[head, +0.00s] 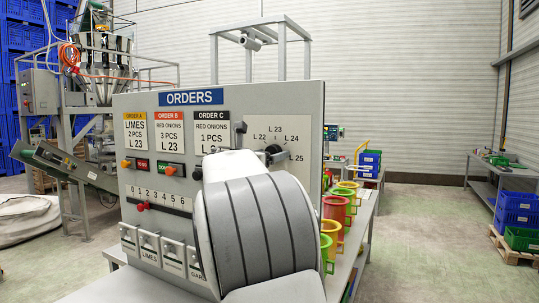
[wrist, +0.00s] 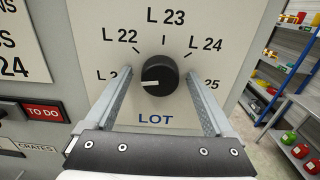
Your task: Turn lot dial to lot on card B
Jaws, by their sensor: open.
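The lot dial (wrist: 160,75) is a round black knob with a white mark, on a pale panel above the word LOT. The mark points left, towards the leftmost label, which is partly hidden by a finger. L 22, L 23 and L 24 read clearly around it, L 23 at the top. Card B (head: 169,133) in the head view reads red onions, 3 PCS, L 23. My gripper (wrist: 158,76) is open, with one finger on each side of the knob; I see gaps at both sides.
Card A (head: 135,132) and card C (head: 212,133) flank card B. Below are small switches, a numbered slider (head: 142,206) and several levers. Coloured cups (head: 335,208) stand right of the panel. A TO DO sign (wrist: 43,113) is left of the dial.

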